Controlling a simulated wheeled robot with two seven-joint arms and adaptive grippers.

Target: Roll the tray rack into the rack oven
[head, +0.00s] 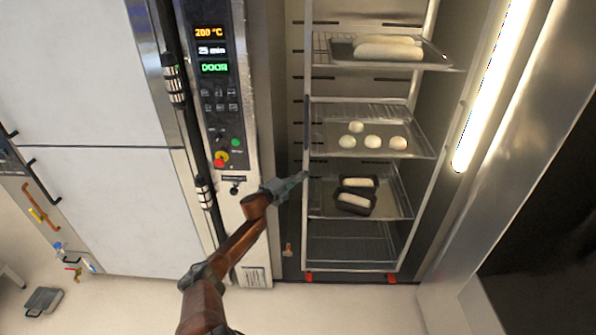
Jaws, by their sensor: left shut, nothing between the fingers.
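The tray rack (305,232) stands upright inside the lit chamber of the rack oven (245,50). Its shelves hold trays with long loaves (388,50), several dough balls (372,141) and two dark loaf tins (355,203); the bottom shelf is bare. Red parts show at the rack's feet. My left gripper (300,179) is shut and empty, at the rack's left front upright; I cannot tell whether it touches. My right gripper is not in view.
The oven's control panel (218,95) reads 200 °C, 25 min and DOOR. A white panelled unit (90,130) is at the left, with pipes and valves beyond. A grey scale-like object (43,301) lies on the floor. Floor in front of the oven is clear.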

